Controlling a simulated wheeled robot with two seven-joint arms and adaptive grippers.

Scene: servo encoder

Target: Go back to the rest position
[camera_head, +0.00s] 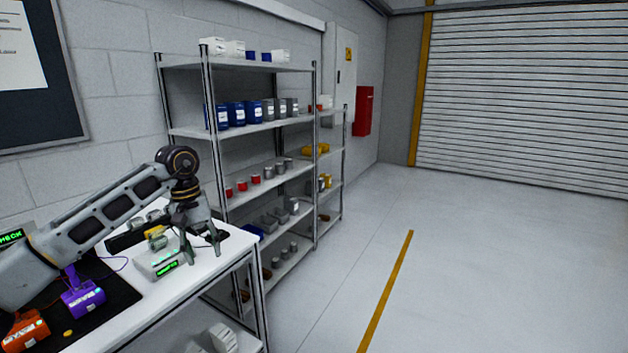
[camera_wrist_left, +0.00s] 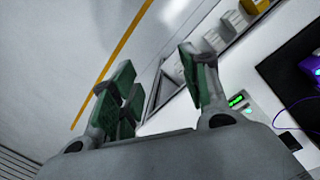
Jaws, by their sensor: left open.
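My left arm comes in from the left over the white table. My left gripper (camera_head: 202,248) points down, open, above the table's right end, next to a grey device with a green display (camera_head: 162,262). In the left wrist view the open fingers of the left gripper (camera_wrist_left: 160,95) show nothing between them but the floor and the table's edge. The grey device also shows in the left wrist view (camera_wrist_left: 238,103), right of the fingers. My right gripper is not in view.
The white table (camera_head: 215,275) carries a black mat (camera_head: 112,300), a purple device (camera_head: 82,296) and an orange device (camera_head: 25,332). A metal shelf (camera_head: 262,128) with boxes and cans stands behind it. Open floor (camera_head: 470,260) with a yellow line lies to the right.

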